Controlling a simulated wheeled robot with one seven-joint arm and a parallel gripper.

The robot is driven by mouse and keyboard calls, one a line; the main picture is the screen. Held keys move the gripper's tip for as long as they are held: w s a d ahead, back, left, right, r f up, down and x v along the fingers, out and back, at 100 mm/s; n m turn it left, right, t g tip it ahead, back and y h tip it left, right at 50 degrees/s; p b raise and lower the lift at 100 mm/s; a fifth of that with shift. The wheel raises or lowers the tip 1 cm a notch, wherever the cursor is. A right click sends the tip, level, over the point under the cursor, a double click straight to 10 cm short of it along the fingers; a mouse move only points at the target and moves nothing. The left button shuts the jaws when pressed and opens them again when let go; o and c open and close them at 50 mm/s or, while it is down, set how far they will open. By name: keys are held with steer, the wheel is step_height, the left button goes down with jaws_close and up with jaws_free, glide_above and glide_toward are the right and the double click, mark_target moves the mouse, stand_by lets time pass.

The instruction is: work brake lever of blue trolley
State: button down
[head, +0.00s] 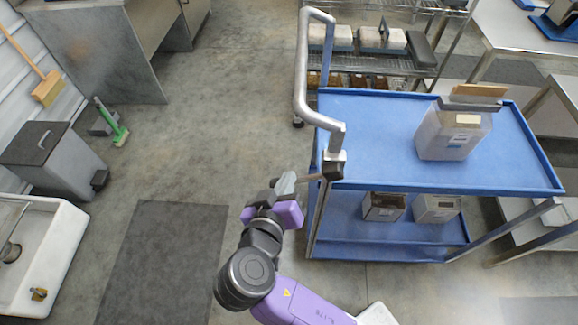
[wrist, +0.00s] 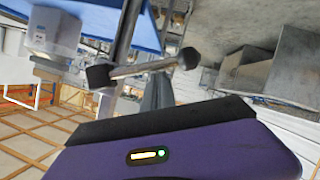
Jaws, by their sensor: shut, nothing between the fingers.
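The blue trolley (head: 375,125) stands right of my arm, with a tall grey push handle (head: 300,75) at its left end. The brake lever (head: 314,177) is a short metal bar sticking out left from a black pivot at the handle's foot. In the wrist view the lever (wrist: 140,68) runs across the picture with a black piece at each end. My gripper (head: 285,183) is shut and empty, at the lever's left end. In the wrist view its fingers (wrist: 158,92) point up at the bar and overlap it; whether they touch it I cannot tell.
A clear bin (head: 455,130) stands on the trolley's top deck, and two small boxes (head: 410,208) on its lower shelf. A wire rack (head: 385,60) stands behind. A dark mat (head: 165,260) lies left of my arm. The floor between the trolley and the grey pedal bin (head: 55,160) is mostly clear.

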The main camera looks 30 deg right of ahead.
steer(key=s+d+f+n+h, duration=0.2)
steer(key=d+f+n+h, duration=0.1)
steer(key=f+n, duration=0.3)
steer(key=shift+f+n+g+h+b, duration=0.3)
steer(key=shift+g+h+b, duration=0.1)
steer(key=shift+h, duration=0.2)
steer(key=shift+s+d, duration=0.15)
steer(key=shift+s, duration=0.05)
steer(key=b+v, duration=0.1)
steer(key=v, duration=0.7)
steer(key=shift+w+b, duration=0.2)
steer(key=shift+b, duration=0.15)
steer(key=shift+w+r, duration=0.1)
stand_by(0.3)
